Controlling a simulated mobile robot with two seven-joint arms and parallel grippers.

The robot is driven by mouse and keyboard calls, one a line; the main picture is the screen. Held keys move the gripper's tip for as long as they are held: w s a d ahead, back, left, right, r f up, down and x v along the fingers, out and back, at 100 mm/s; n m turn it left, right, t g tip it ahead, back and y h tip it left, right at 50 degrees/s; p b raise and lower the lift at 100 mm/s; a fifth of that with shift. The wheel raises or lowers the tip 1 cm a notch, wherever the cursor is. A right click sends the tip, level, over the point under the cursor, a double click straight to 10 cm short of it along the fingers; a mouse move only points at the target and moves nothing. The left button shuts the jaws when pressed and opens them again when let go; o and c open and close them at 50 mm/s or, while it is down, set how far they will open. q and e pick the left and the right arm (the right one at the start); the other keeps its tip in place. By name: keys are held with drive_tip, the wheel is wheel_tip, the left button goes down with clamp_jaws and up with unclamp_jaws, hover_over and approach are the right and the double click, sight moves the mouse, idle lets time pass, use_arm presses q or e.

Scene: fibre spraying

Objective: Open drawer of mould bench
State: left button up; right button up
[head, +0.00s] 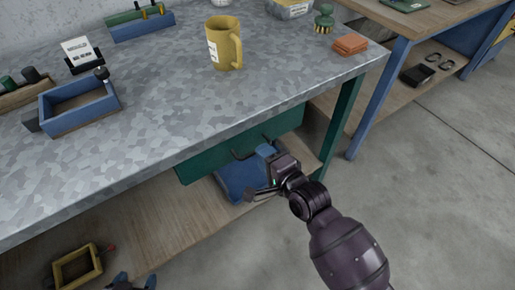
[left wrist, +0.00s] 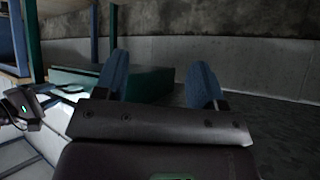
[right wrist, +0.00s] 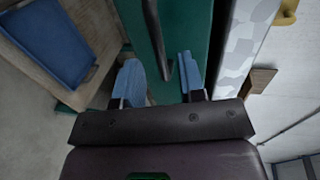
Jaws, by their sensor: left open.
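The mould bench (head: 160,110) has a mottled grey metal top and a green drawer (head: 215,163) under its front edge. The drawer looks shut. Its dark bar handle (head: 240,153) is partly hidden by my right gripper (head: 265,165). In the right wrist view my right gripper (right wrist: 158,85) has its blue fingers apart, with the handle (right wrist: 155,35) showing between them against the green drawer front (right wrist: 185,25); contact cannot be told. My left gripper (head: 135,282) shows at the bottom edge of the head view. In the left wrist view it (left wrist: 158,85) is open and empty.
On the bench top stand a yellow mug (head: 225,45), a blue open box (head: 80,108) and an orange block (head: 350,44). A blue bin (head: 238,185) and a yellow box (head: 78,268) are on the lower shelf. The floor at right is clear.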

drive_tip(key=shift+x, duration=1.85)
clamp_jaws()
